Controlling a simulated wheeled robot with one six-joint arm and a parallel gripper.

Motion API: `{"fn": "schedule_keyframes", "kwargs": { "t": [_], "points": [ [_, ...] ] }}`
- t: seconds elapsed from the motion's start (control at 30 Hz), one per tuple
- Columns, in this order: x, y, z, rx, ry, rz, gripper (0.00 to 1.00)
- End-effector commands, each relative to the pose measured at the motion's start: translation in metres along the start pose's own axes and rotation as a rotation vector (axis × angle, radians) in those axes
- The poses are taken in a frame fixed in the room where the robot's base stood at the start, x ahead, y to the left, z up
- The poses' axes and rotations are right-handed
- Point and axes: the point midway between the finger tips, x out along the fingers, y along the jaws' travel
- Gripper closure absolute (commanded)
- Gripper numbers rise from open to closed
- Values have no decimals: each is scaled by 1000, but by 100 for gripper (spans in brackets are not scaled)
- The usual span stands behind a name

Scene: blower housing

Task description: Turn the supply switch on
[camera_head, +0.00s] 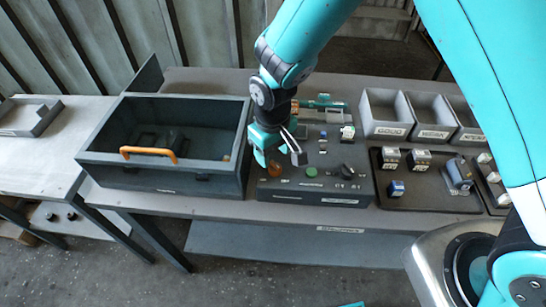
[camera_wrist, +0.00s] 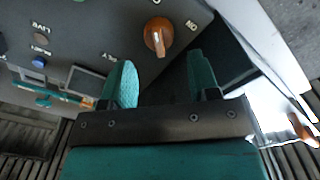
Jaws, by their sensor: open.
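The dark grey control box (camera_head: 325,188) stands on the bench. An orange rotary knob (camera_head: 274,169) sits on its left part. In the wrist view the orange knob (camera_wrist: 158,37) has the word ON printed beside it, and its grip ridge runs roughly up and down the picture. I take it for the supply switch, though no supply label is legible. My gripper (camera_head: 278,152) is above the left part of the box, its two fingers apart and empty. In the wrist view the knob shows just beyond the gap between the fingertips (camera_wrist: 165,68), with no contact visible.
A green button (camera_head: 311,172) and a black knob (camera_head: 347,170) share the panel. A blue button (camera_wrist: 39,62) shows in the wrist view. An open bin with an orange handle (camera_head: 148,153) stands close at left; a parts tray (camera_head: 425,201) and grey bins (camera_head: 388,128) are at right.

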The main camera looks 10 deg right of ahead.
Motion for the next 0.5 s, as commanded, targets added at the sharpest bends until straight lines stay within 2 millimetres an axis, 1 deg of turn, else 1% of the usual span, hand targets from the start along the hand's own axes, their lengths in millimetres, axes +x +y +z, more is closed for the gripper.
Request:
{"fn": "schedule_keyframes", "kwargs": {
  "t": [0.1,0.2,0.33,0.5],
  "points": [
    [20,0,1,0,-4,0,45],
    [31,0,0,0,-2,0,45],
    [40,0,0,0,0,0,45],
    [42,0,0,0,1,0,45]
  ]
}}
